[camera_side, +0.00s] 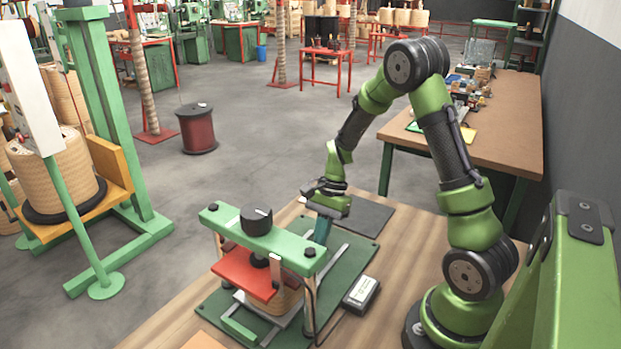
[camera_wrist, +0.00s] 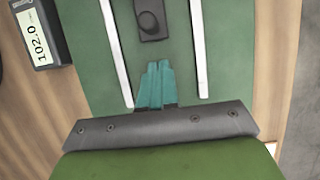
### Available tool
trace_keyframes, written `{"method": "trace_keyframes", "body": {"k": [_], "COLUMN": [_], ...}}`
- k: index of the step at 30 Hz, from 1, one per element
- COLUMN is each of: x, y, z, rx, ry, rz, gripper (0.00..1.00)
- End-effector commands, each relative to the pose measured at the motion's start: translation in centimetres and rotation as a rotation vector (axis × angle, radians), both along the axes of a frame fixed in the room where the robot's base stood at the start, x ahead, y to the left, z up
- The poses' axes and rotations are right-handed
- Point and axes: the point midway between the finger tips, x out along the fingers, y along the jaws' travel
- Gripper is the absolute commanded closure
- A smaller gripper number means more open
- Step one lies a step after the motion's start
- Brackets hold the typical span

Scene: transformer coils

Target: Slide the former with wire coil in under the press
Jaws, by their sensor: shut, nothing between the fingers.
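The press stands at the lower centre of the side view, with a green crossbeam (camera_side: 285,247), a black knob (camera_side: 256,220) and a red plate (camera_side: 243,272). The tan wire coil (camera_side: 291,301) is under the red plate, partly hidden by it and by a post. The former inside it cannot be made out. My gripper (camera_side: 321,232) is behind the press, low over the green base, with teal fingers pointing down. In the wrist view the fingers (camera_wrist: 155,80) are together and empty between two pale rails. A dark block with a round knob (camera_wrist: 150,20) lies ahead of them, apart.
A small box with a display (camera_side: 361,294) sits right of the press; it reads 102.0 in the wrist view (camera_wrist: 39,32). A dark mat (camera_side: 362,214) lies behind my gripper. The green base (camera_side: 346,250) is clear around the rails.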

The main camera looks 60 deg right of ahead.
Motion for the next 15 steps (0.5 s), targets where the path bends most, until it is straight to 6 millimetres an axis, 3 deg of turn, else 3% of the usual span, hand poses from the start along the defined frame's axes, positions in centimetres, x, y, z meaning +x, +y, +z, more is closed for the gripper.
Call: {"method": "trace_keyframes", "body": {"k": [6, 15], "x": [0.0, 0.0], "y": [1.7, 1.9], "z": [0.0, 0.0], "rx": [0.0, 0.0], "ry": [0.0, 0.001], "rz": [-0.001, -0.002], "gripper": [1.0, 1.0]}}
